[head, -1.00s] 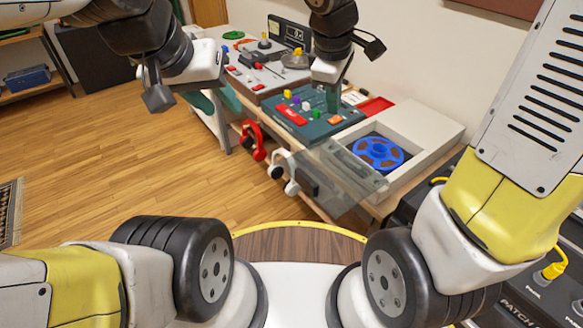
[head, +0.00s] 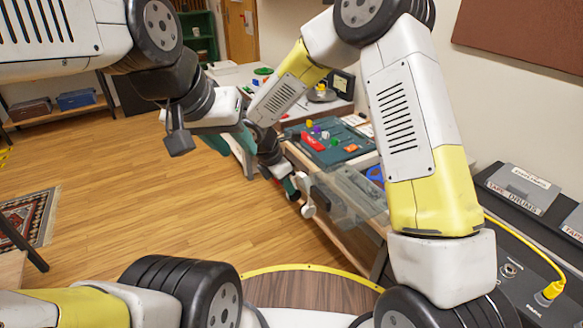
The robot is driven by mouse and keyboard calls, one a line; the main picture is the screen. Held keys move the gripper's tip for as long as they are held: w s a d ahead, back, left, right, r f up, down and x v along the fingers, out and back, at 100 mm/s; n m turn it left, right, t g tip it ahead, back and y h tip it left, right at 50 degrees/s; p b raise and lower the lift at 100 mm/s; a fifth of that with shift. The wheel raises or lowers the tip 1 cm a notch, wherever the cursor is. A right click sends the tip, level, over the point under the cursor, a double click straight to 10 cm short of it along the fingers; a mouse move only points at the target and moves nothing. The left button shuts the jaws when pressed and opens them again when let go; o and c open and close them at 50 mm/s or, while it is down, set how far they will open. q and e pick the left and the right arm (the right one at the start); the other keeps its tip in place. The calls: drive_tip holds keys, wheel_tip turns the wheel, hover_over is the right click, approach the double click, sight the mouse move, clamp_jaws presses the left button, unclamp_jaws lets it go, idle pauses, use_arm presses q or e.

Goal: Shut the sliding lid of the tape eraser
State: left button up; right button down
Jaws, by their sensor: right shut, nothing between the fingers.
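The tape eraser is the pale box on the bench, mostly hidden behind my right arm; its blue reel (head: 375,173) shows in part. Its clear sliding lid (head: 352,193) is slid out and sticks out over the bench's front edge. My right gripper (head: 290,186) points down just left of the lid's outer end, in front of the bench. It is shut and empty; I cannot tell whether it touches the lid. My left gripper (head: 231,142) hangs further left, its teal fingers apart and empty, clear of the eraser.
White headphones (head: 307,197) hang at the bench front beside my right gripper. A black case with a yellow cable (head: 548,290) is at right.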

drive_tip(key=shift+w+d+f, duration=0.6)
drive_tip(key=shift+d+f, duration=0.2)
drive_tip(key=shift+w+d+f, duration=0.55)
drive_tip(key=shift+d+f, duration=0.2)
drive_tip(key=shift+d, duration=0.1)
drive_tip(key=shift+w+d+f, duration=0.6)
drive_tip(key=shift+d+f, duration=0.2)
